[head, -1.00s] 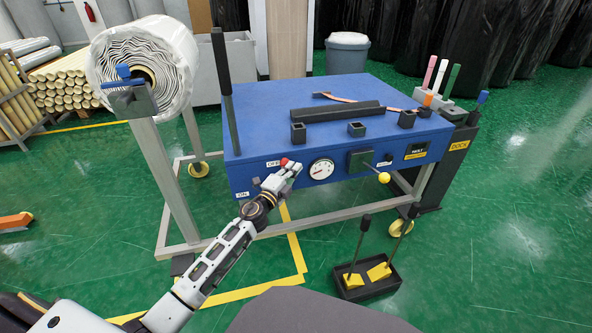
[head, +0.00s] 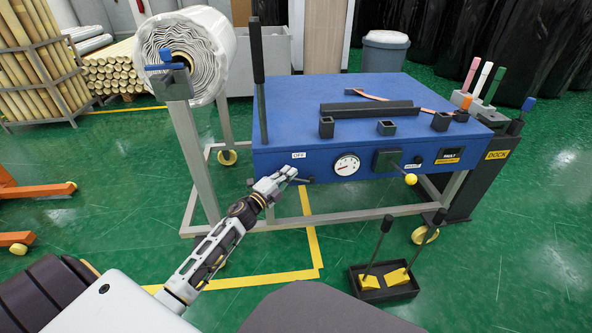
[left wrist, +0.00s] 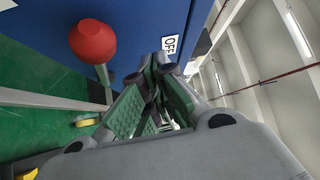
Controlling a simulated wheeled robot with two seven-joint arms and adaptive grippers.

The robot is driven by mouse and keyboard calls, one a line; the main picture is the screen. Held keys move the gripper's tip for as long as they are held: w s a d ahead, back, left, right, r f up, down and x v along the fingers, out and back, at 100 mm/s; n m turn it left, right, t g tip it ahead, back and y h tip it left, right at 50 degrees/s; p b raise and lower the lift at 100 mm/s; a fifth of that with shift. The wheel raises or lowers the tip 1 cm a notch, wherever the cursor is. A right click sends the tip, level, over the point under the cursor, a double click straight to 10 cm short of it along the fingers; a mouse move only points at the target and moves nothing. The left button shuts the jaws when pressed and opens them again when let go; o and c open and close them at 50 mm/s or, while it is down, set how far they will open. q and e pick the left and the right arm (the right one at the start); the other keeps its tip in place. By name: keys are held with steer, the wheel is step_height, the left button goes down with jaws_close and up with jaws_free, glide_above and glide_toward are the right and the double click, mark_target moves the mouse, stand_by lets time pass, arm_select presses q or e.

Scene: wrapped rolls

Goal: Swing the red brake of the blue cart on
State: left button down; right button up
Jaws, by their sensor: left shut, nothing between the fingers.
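The blue cart (head: 345,100) stands ahead in the head view, with an OFF label (head: 298,155) at the left of its front panel. My left gripper (head: 288,174) is shut and empty, in front of the panel just below that label. The red brake knob (left wrist: 92,42) on its grey stalk shows in the left wrist view, beside the fingers and apart from them. The OFF label (left wrist: 170,45) is just past the fingertips there. In the head view the red knob and the ON label do not show; my gripper covers that area. My right gripper is not in view.
A gauge (head: 346,165) and a yellow-knobbed lever (head: 410,179) sit right of the gripper. Green floor is open at the lower right.

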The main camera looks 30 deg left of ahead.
arm_select(q)
steer(key=a+f, duration=0.1)
steer(key=s+f, duration=0.1)
steer(key=f, duration=0.1)
steer(key=shift+s+a+b, duration=0.15)
steer(key=shift+a+b, duration=0.15)
steer(key=shift+a, duration=0.05)
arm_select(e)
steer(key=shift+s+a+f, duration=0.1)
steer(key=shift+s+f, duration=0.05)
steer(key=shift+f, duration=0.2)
arm_select(q)
steer(key=shift+f, duration=0.1)
steer(key=shift+a+f, duration=0.1)
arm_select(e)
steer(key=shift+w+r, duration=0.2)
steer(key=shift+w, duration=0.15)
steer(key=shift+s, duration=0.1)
